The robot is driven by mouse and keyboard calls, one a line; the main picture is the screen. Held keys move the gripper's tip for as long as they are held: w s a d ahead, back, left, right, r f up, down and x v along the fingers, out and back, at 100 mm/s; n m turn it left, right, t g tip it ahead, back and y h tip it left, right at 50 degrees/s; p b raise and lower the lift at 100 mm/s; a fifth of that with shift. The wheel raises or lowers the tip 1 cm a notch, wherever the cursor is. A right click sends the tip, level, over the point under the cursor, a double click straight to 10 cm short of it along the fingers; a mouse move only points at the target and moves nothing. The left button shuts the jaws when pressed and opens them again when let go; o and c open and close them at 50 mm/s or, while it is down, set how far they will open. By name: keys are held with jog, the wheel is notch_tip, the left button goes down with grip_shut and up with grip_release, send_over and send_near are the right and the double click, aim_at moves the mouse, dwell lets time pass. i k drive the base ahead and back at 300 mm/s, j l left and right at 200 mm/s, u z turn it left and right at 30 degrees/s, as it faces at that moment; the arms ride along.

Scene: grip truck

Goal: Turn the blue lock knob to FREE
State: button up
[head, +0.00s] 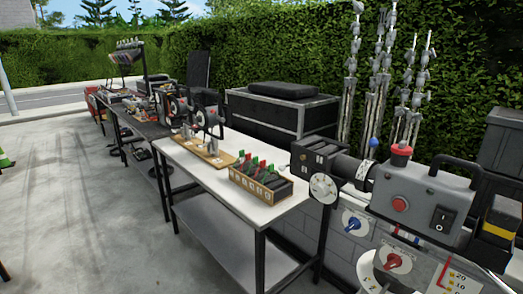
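A blue knob (353,224) sits on a small round white dial on a grey block-like face, low and right of centre in the head view. The dial's lettering is too small to read, so I cannot tell which mark the knob points to. A red knob (393,260) on a similar white plate sits lower and to the right. A small blue ball (374,142) tops a lever or post above, apart from the blue knob. My gripper is not in view.
A white-topped table (225,183) holds a crate (260,186) of red and green handled items. Open pavement (75,215) lies at the left.

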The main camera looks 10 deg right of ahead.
aim_at(355, 224)
jog(key=i+j, duration=0.5)
jog(key=i+j+z, duration=0.25)
jog(key=j, duration=0.35)
jog(key=i+j+z, duration=0.1)
jog(key=i+j, duration=0.15)
jog(key=i+j+z, duration=0.1)
jog(key=j, duration=0.35)
jog(key=i+j+z, duration=0.15)
jog(key=j, duration=0.2)
jog(key=z, duration=1.3)
